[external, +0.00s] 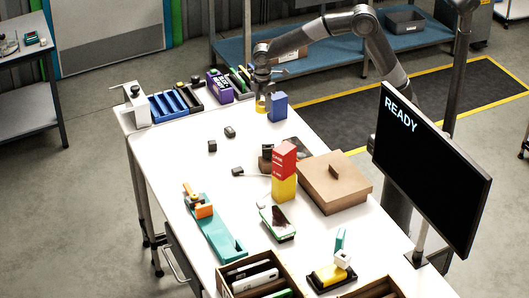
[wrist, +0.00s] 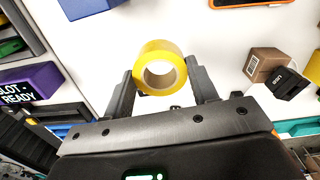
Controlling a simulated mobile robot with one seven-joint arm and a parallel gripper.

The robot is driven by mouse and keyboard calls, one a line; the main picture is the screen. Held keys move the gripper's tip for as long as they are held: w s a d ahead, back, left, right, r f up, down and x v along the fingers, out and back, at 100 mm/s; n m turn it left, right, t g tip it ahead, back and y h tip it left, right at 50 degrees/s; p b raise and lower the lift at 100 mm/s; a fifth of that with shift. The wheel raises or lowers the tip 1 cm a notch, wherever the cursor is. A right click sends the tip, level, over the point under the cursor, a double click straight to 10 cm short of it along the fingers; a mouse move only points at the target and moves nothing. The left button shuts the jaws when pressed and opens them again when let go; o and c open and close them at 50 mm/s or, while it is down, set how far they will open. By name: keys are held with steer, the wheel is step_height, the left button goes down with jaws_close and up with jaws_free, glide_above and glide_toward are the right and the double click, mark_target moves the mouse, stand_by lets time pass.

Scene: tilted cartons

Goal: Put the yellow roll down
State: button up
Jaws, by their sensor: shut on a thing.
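The yellow roll (wrist: 159,48) is a ring of tape with a pale core, held between the two fingers of my gripper (wrist: 162,82). My gripper is shut on its sides. In the external view my gripper (external: 262,92) points down near the far end of the white table, and the roll (external: 261,105) shows just under it, partly covered by the fingers. It is low over the tabletop; I cannot tell whether it touches.
A blue box (external: 278,107) stands close to the right of the roll. A purple box (external: 219,86) and a blue rack (external: 174,104) line the far edge. A red and yellow stack (external: 284,172) and a brown carton (external: 334,184) stand nearer.

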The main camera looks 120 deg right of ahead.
steer(key=w+a+m, duration=0.1)
steer(key=w+a, duration=1.7)
steer(key=a, duration=0.2)
steer(key=w+a+f, duration=0.2)
steer(key=a, duration=0.1)
steer(key=w+a+f, duration=0.1)
steer(key=a+f, duration=0.1)
steer(key=a, duration=0.2)
steer(key=w+a+f, duration=0.2)
steer(key=a, duration=0.1)
steer(key=shift+w+a+f, duration=0.15)
steer(key=shift+w+a, duration=0.1)
steer(key=shift+w, duration=0.1)
steer(key=shift+w+a+f, duration=0.2)
steer(key=shift+a+f, duration=0.1)
steer(key=shift+a, duration=0.1)
steer(key=shift+f, duration=1.95)
steer(key=shift+f, duration=0.15)
steer(key=o, duration=1)
